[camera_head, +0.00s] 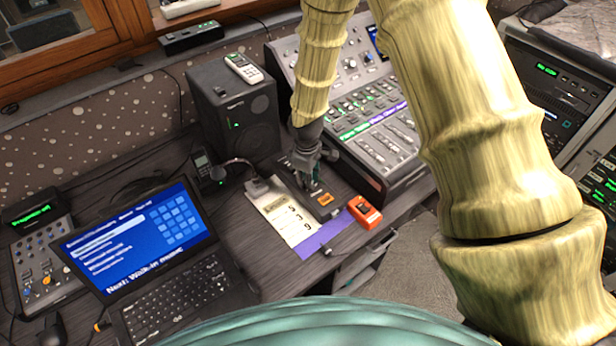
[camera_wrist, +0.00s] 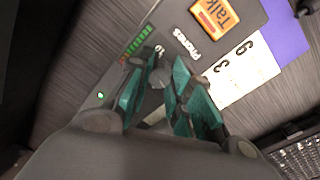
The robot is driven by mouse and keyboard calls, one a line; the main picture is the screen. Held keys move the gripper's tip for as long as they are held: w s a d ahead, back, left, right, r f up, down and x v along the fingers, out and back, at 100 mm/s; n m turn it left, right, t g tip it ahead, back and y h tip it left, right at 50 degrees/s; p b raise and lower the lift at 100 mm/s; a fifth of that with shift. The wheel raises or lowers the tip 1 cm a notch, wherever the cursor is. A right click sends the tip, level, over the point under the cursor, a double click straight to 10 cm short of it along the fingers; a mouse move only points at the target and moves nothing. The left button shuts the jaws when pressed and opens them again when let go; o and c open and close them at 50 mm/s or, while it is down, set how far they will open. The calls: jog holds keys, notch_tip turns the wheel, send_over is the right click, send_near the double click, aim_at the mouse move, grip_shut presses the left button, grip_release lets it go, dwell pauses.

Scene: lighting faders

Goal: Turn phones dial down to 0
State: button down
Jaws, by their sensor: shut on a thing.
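A dark intercom box (camera_head: 338,190) with an orange Talk button (camera_head: 326,199) sits on the desk in the head view. In the wrist view, the box (camera_wrist: 118,78) shows the white word Phones beside a grey phones dial (camera_wrist: 160,77). My gripper (camera_wrist: 163,72) is shut on this dial, its teal fingers on either side of it. The fingers hide much of the dial, and I cannot read its setting. In the head view, my gripper (camera_head: 306,178) reaches down onto the far end of the box and hides the dial.
A mixing console (camera_head: 385,145) stands close on the right, a speaker (camera_head: 238,115) behind, and a laptop (camera_head: 140,250) to the left.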

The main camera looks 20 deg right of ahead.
jog(key=n+p, duration=0.1)
jog(key=n, duration=0.5)
jog(key=shift+d+r, duration=0.1)
jog(key=n+p, duration=0.2)
jog(key=n, duration=0.4)
jog(key=shift+w+n+y, duration=0.1)
jog(key=shift+n+y, duration=0.2)
jog(key=shift+p, duration=0.3)
jog(key=c, duration=1.3)
grip_release()
jog(key=shift+o, duration=0.2)
notch_tip(320, 180, up, 12)
jog(key=shift+s+d, duration=0.2)
jog(key=shift+s, duration=0.2)
jog(key=shift+f, duration=0.2)
